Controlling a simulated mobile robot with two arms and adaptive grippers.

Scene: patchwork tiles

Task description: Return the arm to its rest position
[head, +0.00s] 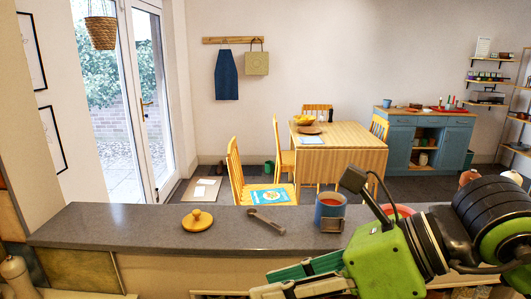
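My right arm comes in from the lower right, with its green-bodied gripper (300,279) in front of the near edge of the grey counter (130,225). Its fingers point left and overlap in this view, so their opening is unclear. I see nothing held between them. My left arm and gripper are not in view.
A red-rimmed round thing (400,210) is partly hidden behind my arm. The counter's left end is clear. A wooden table (335,142) stands beyond.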

